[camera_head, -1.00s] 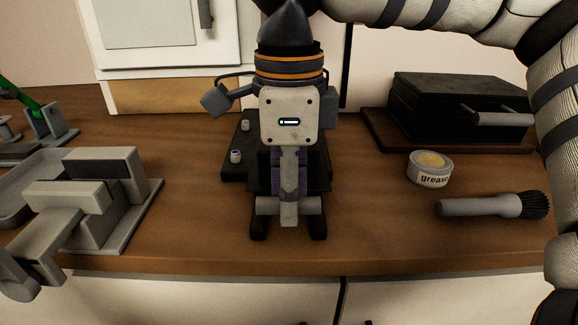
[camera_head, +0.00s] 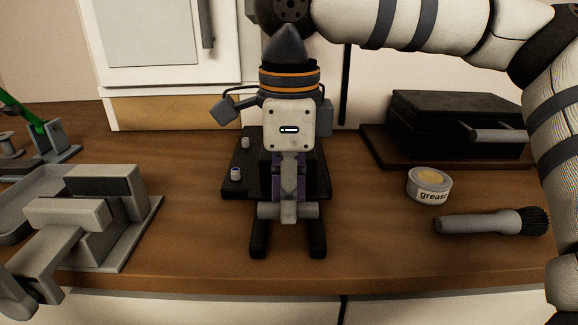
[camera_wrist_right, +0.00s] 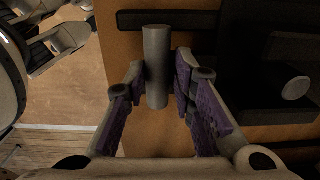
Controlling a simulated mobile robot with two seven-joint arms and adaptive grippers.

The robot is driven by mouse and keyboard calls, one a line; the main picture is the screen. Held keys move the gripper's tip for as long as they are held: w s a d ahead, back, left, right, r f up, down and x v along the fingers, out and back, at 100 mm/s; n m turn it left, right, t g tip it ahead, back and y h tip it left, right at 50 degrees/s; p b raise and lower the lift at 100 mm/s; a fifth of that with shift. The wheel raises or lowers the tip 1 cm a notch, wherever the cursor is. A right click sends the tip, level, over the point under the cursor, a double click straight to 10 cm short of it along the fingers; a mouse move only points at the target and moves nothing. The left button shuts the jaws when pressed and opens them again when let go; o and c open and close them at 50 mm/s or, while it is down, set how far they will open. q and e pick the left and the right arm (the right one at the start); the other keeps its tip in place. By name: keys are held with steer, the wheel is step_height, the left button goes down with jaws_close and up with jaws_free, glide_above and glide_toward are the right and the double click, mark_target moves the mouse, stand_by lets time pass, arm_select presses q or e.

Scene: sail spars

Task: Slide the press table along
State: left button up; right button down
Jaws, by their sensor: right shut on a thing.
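The press table shows as a dark plate (camera_head: 246,188) on the worktop, mostly hidden behind my right gripper in the head view. Two black rails (camera_head: 258,240) run toward the front edge. A short grey handle bar (camera_head: 268,211) lies crosswise above the rails. My right gripper (camera_head: 289,212) points down and is shut on this bar. In the right wrist view the handle bar (camera_wrist_right: 156,50) stands between the purple-padded fingers (camera_wrist_right: 158,85). My left gripper is not in view.
Two small pegs (camera_head: 236,174) stand on the dark plate's left side. A grey vise (camera_head: 100,215) stands at left. A grease tin (camera_head: 429,187), a brush (camera_head: 490,222) and a black box (camera_head: 455,120) are at right. The worktop between rails and tin is clear.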

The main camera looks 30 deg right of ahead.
steer(key=shift+w+d+f+b, duration=0.15)
steer(key=shift+w+d+f, duration=0.1)
steer(key=shift+w+d, duration=0.75)
steer(key=shift+w+d+f+b, duration=0.15)
steer(key=shift+w+d, duration=0.35)
steer(key=shift+w, duration=0.95)
steer(key=shift+w+d+f+b, duration=0.1)
steer(key=shift+w+d+f, duration=0.2)
steer(key=shift+w+d, duration=0.7)
steer(key=c, duration=1.3)
jaws_free()
steer(key=shift+w+a, duration=0.25)
steer(key=shift+w, duration=0.15)
steer(key=shift+r, duration=0.15)
steer(key=shift+r, duration=0.35)
